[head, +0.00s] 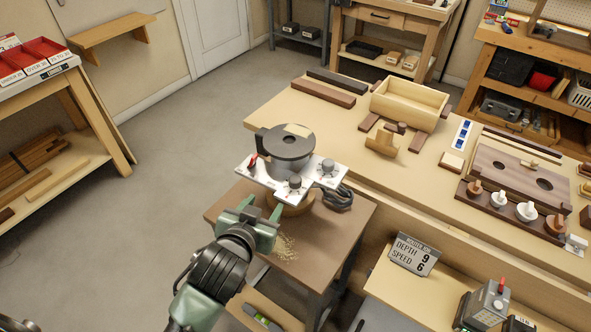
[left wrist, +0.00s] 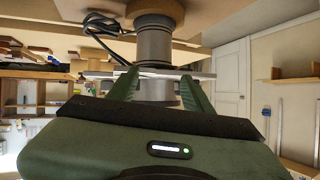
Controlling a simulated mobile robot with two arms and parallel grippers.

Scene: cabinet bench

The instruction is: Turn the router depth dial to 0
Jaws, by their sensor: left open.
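The router (head: 286,150), a dark grey round body on a white plate (head: 262,176), stands on a small brown table. Two grey dials show on the plate, a front dial (head: 294,184) and a right dial (head: 327,167); I cannot read their labels or tell which is depth. A red-tipped lever (head: 252,162) is at the left of the plate. My left gripper (head: 259,207) is open, just in front of the plate, its fingers pointing at the router. In the left wrist view the router (left wrist: 153,45) appears upside down beyond the open fingers (left wrist: 158,88). My right gripper is out of view.
A sign (head: 413,254) reads depth 9, speed 6. The brown table (head: 358,214) bears sawdust and a dark cable (head: 338,197). A long bench (head: 270,113) with wooden parts stands behind and right. Open floor (head: 165,150) lies to the left.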

